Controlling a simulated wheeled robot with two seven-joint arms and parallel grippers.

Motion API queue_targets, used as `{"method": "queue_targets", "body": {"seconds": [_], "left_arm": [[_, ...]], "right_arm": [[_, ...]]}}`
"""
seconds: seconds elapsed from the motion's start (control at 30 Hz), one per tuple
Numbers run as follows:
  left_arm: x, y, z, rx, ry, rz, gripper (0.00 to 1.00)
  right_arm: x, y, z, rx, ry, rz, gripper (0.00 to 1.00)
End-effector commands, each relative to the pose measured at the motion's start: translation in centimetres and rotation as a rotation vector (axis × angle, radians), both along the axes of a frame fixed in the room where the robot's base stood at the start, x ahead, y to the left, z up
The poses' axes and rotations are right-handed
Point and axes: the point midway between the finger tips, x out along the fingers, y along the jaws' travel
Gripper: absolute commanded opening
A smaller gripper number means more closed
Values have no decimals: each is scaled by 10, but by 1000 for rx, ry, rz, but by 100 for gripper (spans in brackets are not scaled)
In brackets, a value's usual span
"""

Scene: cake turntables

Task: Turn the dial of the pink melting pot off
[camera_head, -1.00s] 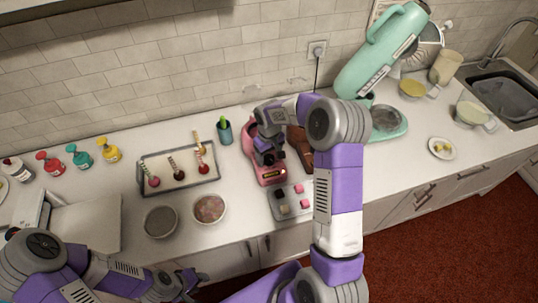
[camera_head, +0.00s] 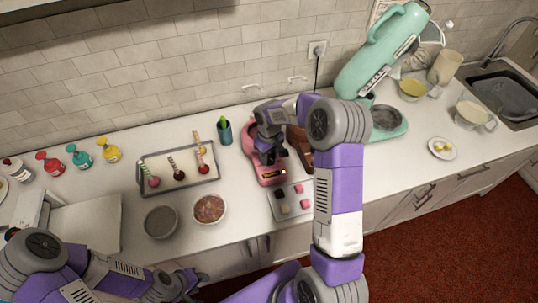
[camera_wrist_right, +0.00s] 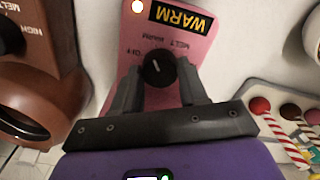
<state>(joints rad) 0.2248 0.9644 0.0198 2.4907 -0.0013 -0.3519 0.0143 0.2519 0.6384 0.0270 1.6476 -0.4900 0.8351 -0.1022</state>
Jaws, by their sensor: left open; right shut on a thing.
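The pink melting pot (camera_head: 270,177) stands on the counter below my right arm. In the right wrist view, its pink panel (camera_wrist_right: 190,25) has a lit yellow display reading WARM, a glowing indicator light, and OFF, MELT and WARM marks around the dial. The black dial (camera_wrist_right: 155,68) has a short white pointer mark; I cannot tell exactly which mark it points at. My right gripper (camera_wrist_right: 158,78) is shut on the dial, one finger on each side; it hides the dial in the head view (camera_head: 270,157). My left gripper (camera_head: 186,284) is open and empty at the counter's front edge.
A brown melting pot (camera_wrist_right: 35,75) stands close beside the pink one. A tray of cake pops (camera_head: 180,184), two bowls and a tray of small cubes (camera_head: 283,207) lie nearby. A teal stand mixer (camera_head: 375,60) stands to the right.

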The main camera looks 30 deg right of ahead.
Motion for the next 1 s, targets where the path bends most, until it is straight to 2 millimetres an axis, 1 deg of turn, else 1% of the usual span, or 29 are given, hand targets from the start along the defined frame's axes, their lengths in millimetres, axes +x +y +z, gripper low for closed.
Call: {"method": "queue_targets", "body": {"seconds": [0.6, 0.8, 1.0], "left_arm": [[0, 0, 3, 0, 0, 0, 44], [0, 0, 4, 0, 0, 0, 44], [0, 0, 5, 0, 0, 0, 44]], "right_arm": [[0, 0, 1, -1, -1, 523, 13], [0, -1, 1, 0, -1, 647, 13], [1, -1, 1, -1, -2, 723, 13]]}}
